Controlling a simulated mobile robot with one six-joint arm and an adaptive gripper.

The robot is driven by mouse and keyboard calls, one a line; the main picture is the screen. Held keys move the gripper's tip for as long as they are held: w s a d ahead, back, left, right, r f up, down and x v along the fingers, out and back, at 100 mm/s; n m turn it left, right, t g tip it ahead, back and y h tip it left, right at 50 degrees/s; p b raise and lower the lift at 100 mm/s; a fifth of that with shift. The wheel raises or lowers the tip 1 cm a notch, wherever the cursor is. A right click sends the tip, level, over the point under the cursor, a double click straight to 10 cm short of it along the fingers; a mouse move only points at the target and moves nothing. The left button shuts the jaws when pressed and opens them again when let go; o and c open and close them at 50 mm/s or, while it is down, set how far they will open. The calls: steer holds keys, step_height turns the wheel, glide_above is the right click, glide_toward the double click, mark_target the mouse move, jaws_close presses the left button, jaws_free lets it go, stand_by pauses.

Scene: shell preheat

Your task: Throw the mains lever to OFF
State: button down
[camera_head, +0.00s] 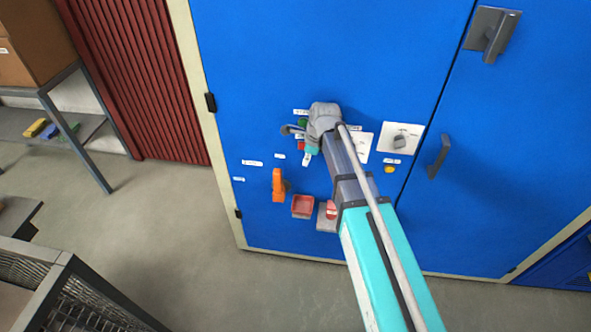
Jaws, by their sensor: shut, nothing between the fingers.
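An orange lever (278,185), which looks like the mains lever, stands out upright from the lower left of the blue cabinet door (340,60). Small white labels lie above and left of it; I cannot read them. My gripper (287,129) is at the end of my arm, above the orange lever and apart from it. It is shut and empty, small in the picture and partly hidden by my wrist. It is in front of a green button (303,121) and a red button (301,146); I cannot tell if it touches anything.

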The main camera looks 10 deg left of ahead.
mark_target(278, 185)
steer(key=a+f+b, duration=0.6)
steer(key=f+b, duration=0.3)
steer(key=shift+a+f, duration=0.25)
steer(key=shift+f, duration=0.05)
stand_by(0.8)
steer(key=shift+w+d, duration=0.1)
steer(key=shift+w, duration=0.05)
stand_by(0.4)
